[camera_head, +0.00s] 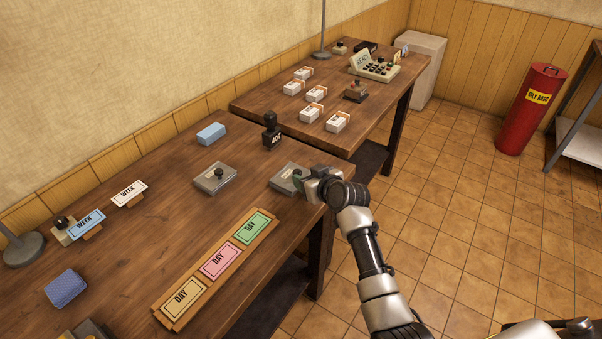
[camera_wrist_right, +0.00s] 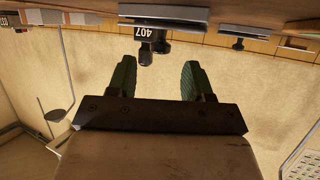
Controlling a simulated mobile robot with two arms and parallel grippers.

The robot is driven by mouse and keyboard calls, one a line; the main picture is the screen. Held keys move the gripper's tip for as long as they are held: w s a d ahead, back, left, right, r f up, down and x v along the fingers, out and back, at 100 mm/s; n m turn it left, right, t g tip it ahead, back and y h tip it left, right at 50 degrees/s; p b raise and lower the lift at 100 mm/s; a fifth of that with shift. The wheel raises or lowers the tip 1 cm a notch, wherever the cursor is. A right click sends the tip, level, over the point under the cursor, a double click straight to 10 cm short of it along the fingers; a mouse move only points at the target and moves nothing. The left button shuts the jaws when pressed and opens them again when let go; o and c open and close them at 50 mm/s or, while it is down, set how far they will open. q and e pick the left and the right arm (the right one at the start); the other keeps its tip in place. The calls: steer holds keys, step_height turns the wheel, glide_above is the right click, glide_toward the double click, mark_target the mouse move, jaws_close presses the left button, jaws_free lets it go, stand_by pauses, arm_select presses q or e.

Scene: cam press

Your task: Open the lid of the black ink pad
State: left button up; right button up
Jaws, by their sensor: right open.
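Two flat grey tins with black knobs on their lids lie on the near wooden table in the head view. One tin (camera_head: 211,181) is near the middle, and the other tin (camera_head: 282,177) is by the right edge. Both look shut; I cannot read which is the black ink pad. My right gripper (camera_head: 299,179) is at the right-edge tin, partly covering its right side and knob. In the right wrist view its two greenish fingers (camera_wrist_right: 160,80) are apart with nothing between them. A tin (camera_wrist_right: 165,14) shows beyond them, at the top. My left gripper is not in view.
A black stamp (camera_head: 271,134) stands behind the right-edge tin. A blue block (camera_head: 211,133) lies further back. A wooden rack (camera_head: 194,290) with coloured DAY cards lies in front. A second table (camera_head: 262,103) with white card boxes stands beyond a gap.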

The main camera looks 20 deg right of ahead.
mark_target(299, 173)
steer(key=shift+x, duration=1.8)
steer(key=shift+c, duration=0.2)
jaws_close()
